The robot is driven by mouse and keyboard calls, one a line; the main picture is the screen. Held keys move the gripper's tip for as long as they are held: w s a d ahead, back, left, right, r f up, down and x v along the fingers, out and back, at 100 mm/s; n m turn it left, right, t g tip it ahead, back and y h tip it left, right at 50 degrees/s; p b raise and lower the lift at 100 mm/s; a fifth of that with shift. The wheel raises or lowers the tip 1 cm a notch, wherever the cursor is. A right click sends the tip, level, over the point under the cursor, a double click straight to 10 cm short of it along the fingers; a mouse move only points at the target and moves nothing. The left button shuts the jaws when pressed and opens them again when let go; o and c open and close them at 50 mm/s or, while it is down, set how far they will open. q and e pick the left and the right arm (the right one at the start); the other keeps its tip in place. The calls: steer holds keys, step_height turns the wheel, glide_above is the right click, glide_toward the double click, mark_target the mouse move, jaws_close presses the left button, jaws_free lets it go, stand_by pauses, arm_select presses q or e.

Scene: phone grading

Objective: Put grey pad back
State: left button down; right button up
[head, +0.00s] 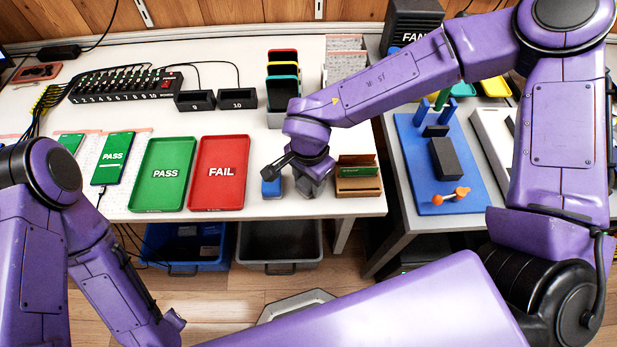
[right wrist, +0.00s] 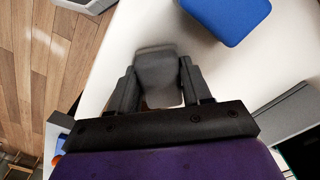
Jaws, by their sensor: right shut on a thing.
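My right gripper (head: 314,178) is at the front of the white table, just right of a blue pad (head: 271,188). In the right wrist view my right gripper (right wrist: 158,92) has its two dark fingers shut on the sides of a grey pad (right wrist: 157,68). The blue pad also shows in the right wrist view (right wrist: 230,14), apart from the grey one. In the head view the grey pad is mostly hidden by the gripper, and I cannot tell whether it touches the table. My left arm is at the lower left; its gripper does not show.
A red FAIL tray (head: 220,190) and a green PASS tray (head: 163,190) lie left of the pads. A brown holder with a green board (head: 357,180) stands close right of my right gripper. Coloured upright slots (head: 283,85) stand behind. The table's front edge is near.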

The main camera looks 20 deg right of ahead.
steer(key=shift+f, duration=0.1)
steer(key=o, duration=1)
step_height(320, 180, up, 12)
steer(key=shift+r+p, duration=0.15)
steer(key=shift+p, duration=0.55)
